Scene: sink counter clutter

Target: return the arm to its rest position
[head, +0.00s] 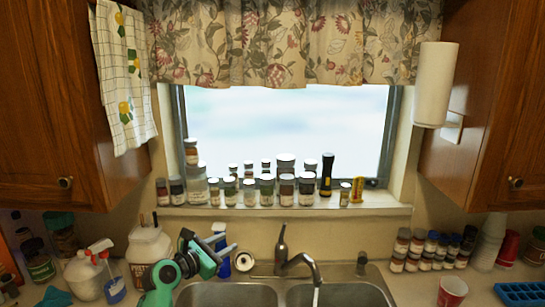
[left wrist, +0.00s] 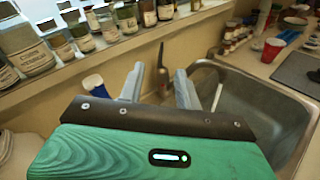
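My left gripper (head: 218,253) reaches in from the lower left of the head view, above the counter at the left edge of the sink. Its green wrist and dark palm show behind the fingers. In the left wrist view its two grey fingers stand apart (left wrist: 158,70), with nothing held between them. The dark tap sprayer (left wrist: 162,80) shows beyond the gap between the fingers, in the background. My right gripper is in neither view.
The steel sink (head: 225,294) and tap (head: 298,262) lie to the gripper's right. Several jars line the window sill (head: 330,206) above. A white tub (head: 150,248) and spray bottles (head: 107,270) crowd the counter at left. A red cup (head: 452,291) stands at right.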

